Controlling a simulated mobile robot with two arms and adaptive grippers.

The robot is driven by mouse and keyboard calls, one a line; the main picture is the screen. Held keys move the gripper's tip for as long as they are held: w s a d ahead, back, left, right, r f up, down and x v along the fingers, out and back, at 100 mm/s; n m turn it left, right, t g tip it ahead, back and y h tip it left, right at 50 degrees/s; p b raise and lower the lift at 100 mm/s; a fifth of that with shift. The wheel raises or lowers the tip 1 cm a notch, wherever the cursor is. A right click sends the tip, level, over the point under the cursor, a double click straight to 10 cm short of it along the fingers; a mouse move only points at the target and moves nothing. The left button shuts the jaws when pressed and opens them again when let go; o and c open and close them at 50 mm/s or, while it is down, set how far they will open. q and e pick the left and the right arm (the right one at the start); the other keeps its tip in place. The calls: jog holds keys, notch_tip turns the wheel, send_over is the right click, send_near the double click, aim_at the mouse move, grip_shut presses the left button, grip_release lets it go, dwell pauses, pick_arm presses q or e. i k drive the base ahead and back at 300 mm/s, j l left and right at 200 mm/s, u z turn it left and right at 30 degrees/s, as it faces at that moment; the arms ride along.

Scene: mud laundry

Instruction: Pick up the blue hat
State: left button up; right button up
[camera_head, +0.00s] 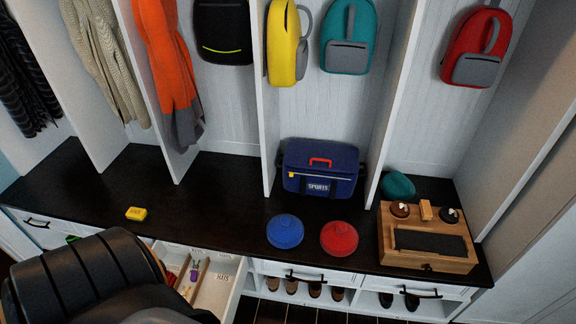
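The blue hat (285,231) is round and lies on the black bench top, near its front edge and left of a similar red hat (339,238). It is fully visible, with nothing touching it. An open drawer (232,292) below and left of it carries a label that seems to read HATS; small items lie in its left part. A large dark ribbed body part, likely mine, fills the lower left and covers part of the drawer. No fingertips of either gripper show.
A blue sports bag (320,168) stands behind the hats. A wooden box (428,238) is on the right, with a teal item (397,186) behind it. A yellow block (136,213) lies on the left. Upright dividers separate the cubbies.

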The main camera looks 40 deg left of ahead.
aim_at(284, 232)
jog(key=i+u, duration=0.5)
jog(key=i, duration=0.25)
jog(key=i+j+u, duration=0.1)
jog(key=i+j, duration=0.05)
jog(key=i, duration=0.05)
